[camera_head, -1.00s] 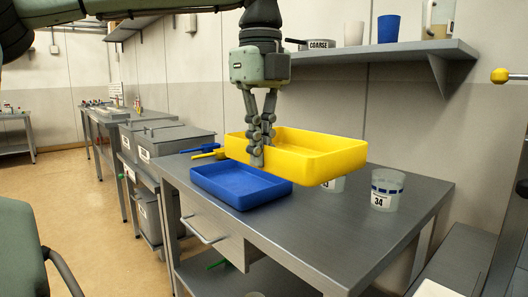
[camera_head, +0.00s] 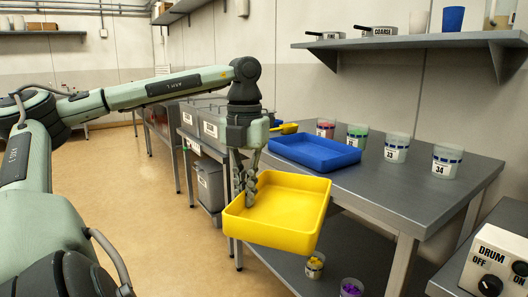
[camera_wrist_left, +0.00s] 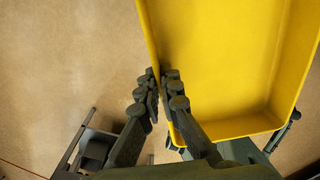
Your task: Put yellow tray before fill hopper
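The yellow tray (camera_head: 285,207) hangs in the air in front of the work table, roughly level and empty. My left gripper (camera_head: 245,198) is shut on the tray's near-left wall. In the left wrist view the gripper's fingers (camera_wrist_left: 158,82) lie on either side of the wall of the yellow tray (camera_wrist_left: 225,65), with bare floor below. My right gripper is not in view. I cannot make out a fill hopper. A control box (camera_head: 490,262) marked DRUM, OFF and ON stands at the lower right.
A blue tray (camera_head: 315,151) and several labelled cups, including cup 33 (camera_head: 396,147) and cup 34 (camera_head: 446,160), stand on the metal table (camera_head: 395,200). Small cups sit on its lower shelf. Open floor (camera_head: 160,210) lies to the left. A wall shelf (camera_head: 415,43) hangs above.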

